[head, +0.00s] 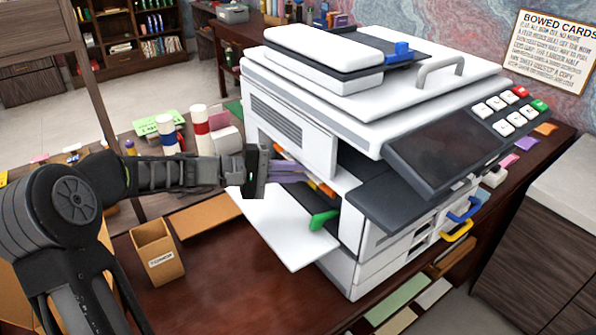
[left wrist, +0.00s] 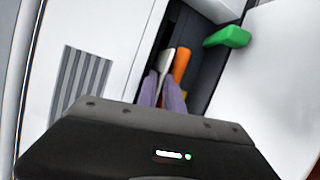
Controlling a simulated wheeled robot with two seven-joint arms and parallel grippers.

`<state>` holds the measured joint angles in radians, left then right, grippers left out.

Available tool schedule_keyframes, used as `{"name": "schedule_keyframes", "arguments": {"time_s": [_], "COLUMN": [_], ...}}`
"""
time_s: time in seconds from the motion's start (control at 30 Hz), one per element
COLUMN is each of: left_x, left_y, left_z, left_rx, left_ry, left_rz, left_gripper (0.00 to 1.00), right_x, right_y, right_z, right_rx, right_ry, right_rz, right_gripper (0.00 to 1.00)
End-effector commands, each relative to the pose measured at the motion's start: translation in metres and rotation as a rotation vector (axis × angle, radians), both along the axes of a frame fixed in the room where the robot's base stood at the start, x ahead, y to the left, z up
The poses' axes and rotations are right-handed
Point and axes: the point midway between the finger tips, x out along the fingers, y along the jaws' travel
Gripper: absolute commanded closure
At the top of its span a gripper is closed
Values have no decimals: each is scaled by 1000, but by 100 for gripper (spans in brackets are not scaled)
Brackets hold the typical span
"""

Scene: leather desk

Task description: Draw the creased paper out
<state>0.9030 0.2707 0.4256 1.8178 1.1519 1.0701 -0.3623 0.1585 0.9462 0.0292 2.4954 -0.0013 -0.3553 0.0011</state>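The large white copier (head: 330,85) stands on the desk with its side opening uncovered and a white side door (head: 285,228) folded down. My left gripper (head: 298,172) has purple fingers and reaches into that opening from the left. In the left wrist view its two fingers (left wrist: 162,88) stand a little apart. A pale piece, perhaps the creased paper (left wrist: 164,60), shows at the fingertips inside the dark slot; whether it touches them I cannot tell. The paper cannot be made out clearly in the head view. My right gripper is not in view.
An orange lever (left wrist: 182,64) is close beside the fingers, and a green lever (head: 323,220) sticks out lower in the opening. A cardboard holder (head: 157,251) stands on the desk at left. The dark red desk top (head: 235,285) in front is clear.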

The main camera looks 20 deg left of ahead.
Motion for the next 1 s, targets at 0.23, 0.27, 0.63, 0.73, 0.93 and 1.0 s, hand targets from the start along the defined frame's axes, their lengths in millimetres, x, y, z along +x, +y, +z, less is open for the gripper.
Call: {"name": "schedule_keyframes", "arguments": {"time_s": [0.23, 0.27, 0.63, 0.73, 0.93, 1.0], "left_x": [0, 0, -8, -16, -31, -36], "left_y": [0, 0, 6, 10, 19, 22], "left_z": [0, -1, -2, -2, -2, -3], "left_rx": [0, 0, 1, 2, 2, 1], "left_ry": [1, 1, 4, 5, 6, 6], "left_rz": [0, 0, 2, 3, 4, 3], "left_gripper": [100, 100, 100, 100, 100, 100], "right_x": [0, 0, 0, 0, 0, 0], "right_y": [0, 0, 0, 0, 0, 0], "right_z": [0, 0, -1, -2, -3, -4], "right_rx": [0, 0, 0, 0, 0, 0], "right_ry": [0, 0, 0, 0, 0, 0], "right_rz": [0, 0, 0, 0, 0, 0], "right_gripper": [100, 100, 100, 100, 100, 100]}}
